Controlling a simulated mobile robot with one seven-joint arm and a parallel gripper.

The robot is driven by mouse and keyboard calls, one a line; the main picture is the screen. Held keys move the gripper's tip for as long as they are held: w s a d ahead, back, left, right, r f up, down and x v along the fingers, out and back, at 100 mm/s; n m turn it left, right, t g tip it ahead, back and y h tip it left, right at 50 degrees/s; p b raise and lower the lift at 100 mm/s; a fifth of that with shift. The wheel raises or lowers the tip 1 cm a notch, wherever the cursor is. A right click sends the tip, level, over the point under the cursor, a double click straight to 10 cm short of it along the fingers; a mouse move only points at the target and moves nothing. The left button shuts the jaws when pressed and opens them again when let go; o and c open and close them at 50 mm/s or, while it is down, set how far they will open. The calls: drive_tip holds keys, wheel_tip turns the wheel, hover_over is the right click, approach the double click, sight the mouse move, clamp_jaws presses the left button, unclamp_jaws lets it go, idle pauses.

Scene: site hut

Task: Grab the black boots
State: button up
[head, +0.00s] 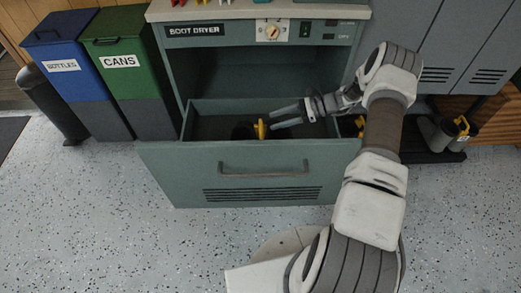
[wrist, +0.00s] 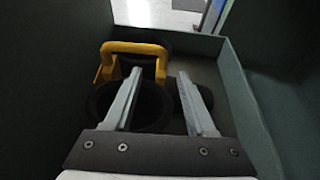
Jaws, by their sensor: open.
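Black boots stand in the open drawer (head: 165,165) of the boot dryer. One black boot (head: 243,131) has a yellow handle (head: 261,129) and shows at the drawer's middle. In the wrist view its yellow handle (wrist: 135,48) arches at the far side of a dark round boot opening (wrist: 118,118). Another yellow piece (head: 360,124) shows partly behind my arm in the drawer. My gripper (head: 271,119) is open and empty, its fingers reaching left over the drawer. In the wrist view the fingers lie over the dark openings, the left fingertip close to the handle; contact cannot be told.
The boot dryer (head: 260,10) stands above the drawer, whose walls surround the boots. Blue (head: 65,70) and green (head: 125,60) bins are at left. The front floor is clear.

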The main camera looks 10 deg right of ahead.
sight(260, 123)
drive_tip(key=b+x, duration=0.2)
drive_tip(key=x, duration=0.4)
drive_tip(key=shift+w+a, duration=0.15)
drive_tip(key=shift+a, duration=0.1)
clamp_jaws()
idle(1.2)
drive_tip(key=shift+w+r, duration=0.1)
